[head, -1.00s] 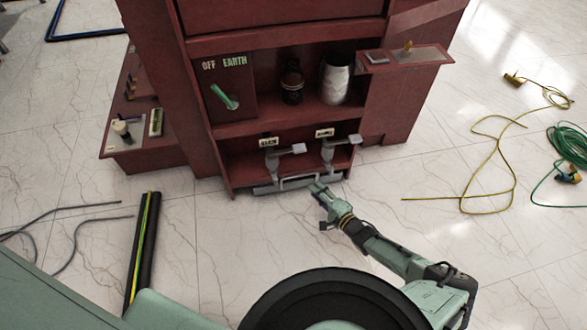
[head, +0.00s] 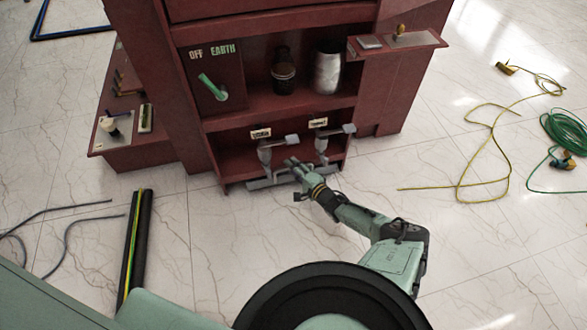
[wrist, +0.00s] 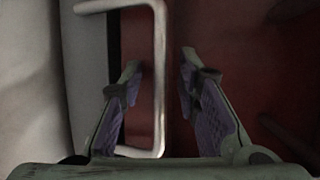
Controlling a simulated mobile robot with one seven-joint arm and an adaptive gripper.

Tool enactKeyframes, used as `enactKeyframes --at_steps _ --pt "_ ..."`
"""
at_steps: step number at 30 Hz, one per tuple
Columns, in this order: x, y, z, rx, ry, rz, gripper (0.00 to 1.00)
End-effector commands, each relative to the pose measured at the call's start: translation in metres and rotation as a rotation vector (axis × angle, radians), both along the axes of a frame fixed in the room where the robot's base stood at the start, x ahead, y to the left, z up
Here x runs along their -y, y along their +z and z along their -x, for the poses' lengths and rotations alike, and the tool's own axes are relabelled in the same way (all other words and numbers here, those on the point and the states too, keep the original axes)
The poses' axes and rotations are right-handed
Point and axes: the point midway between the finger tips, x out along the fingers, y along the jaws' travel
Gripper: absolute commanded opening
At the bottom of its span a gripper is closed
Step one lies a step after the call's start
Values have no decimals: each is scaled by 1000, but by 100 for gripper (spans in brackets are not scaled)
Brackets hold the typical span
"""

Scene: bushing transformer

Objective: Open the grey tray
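The grey tray (head: 262,184) lies low in the bottom shelf of the dark red cabinet, its front edge level with the cabinet front. Its pale U-shaped handle (wrist: 159,60) is seen close up in the wrist view. My gripper (wrist: 160,72) is open, with one purple-padded finger on each side of the handle's long bar. There is a visible gap to the bar on both sides. In the head view my gripper (head: 293,166) is at the tray's front and hides the handle and part of the tray.
Two grey levers (head: 267,150) stand above the tray under small labels. A dark jar (head: 284,74) and a silver canister (head: 328,70) stand on the shelf above. A green switch handle (head: 213,87) is at left.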

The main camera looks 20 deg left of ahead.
Motion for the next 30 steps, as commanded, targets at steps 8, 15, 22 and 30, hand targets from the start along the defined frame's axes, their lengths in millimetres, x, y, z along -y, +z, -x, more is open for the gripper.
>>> enactKeyframes --at_steps 8,15,22,30 --pt "0 0 0 0 0 0 19" --pt "0 0 0 0 0 0 3" --pt "0 0 0 0 0 0 0" --pt "0 0 0 1 1 0 0"
